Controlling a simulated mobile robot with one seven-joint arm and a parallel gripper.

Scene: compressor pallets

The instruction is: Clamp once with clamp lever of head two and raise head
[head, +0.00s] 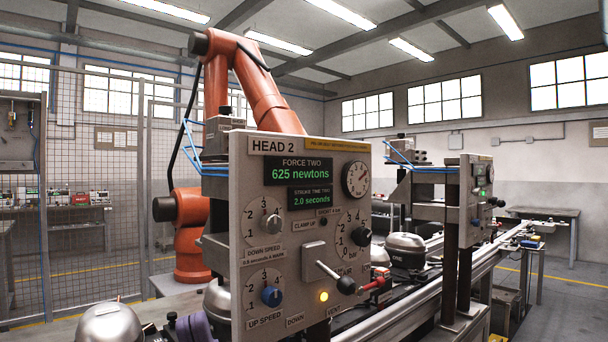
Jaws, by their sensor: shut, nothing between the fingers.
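The head two panel (290,205) is a grey upright plate in the middle of the head view, marked HEAD 2. Its clamp lever (329,273) is a metal rod with a black ball knob. The lever slants down to the right from a square plate (314,256) on the panel. Green displays (298,170) read 625 newtons and 2.0 seconds. A yellow lamp (323,296) is lit low on the panel, near the words DOWN and VENT. I cannot make out my gripper in this view, and nothing is seen touching the lever.
A second head (465,205) stands further right along the rail (500,255). Dark-and-silver compressors (405,245) sit on the line between. A silver dome (109,322) is at lower left. An orange robot arm (262,85) rises behind the panel. A mesh fence (100,180) is at left.

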